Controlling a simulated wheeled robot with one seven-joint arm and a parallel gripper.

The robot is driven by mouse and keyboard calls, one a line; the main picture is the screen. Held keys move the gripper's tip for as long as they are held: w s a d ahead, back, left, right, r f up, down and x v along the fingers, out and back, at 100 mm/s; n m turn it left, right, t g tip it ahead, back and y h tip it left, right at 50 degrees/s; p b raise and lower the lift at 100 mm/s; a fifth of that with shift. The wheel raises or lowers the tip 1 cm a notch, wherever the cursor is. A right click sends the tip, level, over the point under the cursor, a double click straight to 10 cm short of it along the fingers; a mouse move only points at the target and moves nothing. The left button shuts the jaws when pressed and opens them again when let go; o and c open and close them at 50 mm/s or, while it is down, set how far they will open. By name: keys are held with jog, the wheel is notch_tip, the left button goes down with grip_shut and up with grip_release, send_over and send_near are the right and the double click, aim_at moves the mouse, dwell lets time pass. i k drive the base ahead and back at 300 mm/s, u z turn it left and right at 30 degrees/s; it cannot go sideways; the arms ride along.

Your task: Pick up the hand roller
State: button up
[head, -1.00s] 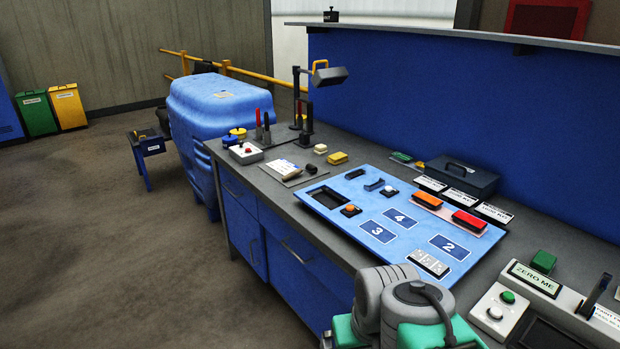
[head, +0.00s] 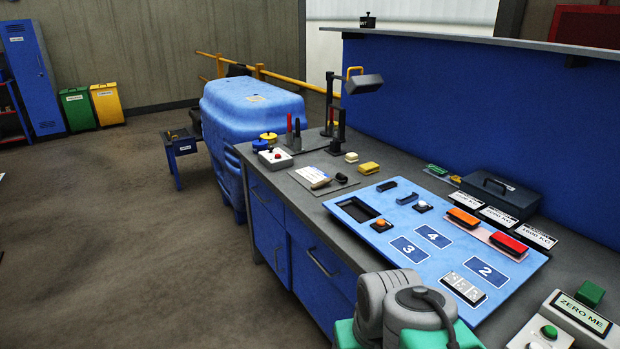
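I cannot make out the hand roller for certain. A small tan handle-like piece (head: 320,183) lies on a white sheet near the far left of the bench, with a small black piece (head: 341,178) just right of it. These may be the roller or parts of it, but they are too small to tell. My gripper is not in view. Only grey and green links of my arm show at the bottom, over the near edge of the bench.
The grey-topped bench (head: 285,183) carries a blue panel (head: 400,258) with numbered pads, orange and red blocks, and a dark box (head: 500,195). A lamp (head: 362,84) stands at the back. A blue bin (head: 250,105) is beyond the bench. Floor at left is clear.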

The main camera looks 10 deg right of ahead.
aim_at(340, 177)
jog(key=u, duration=0.8)
jog(key=i, duration=1.5)
jog(key=u, duration=0.25)
jog(key=i, duration=1.55)
jog(key=z, duration=0.95)
jog(key=i, duration=0.4)
jog(key=z, duration=0.2)
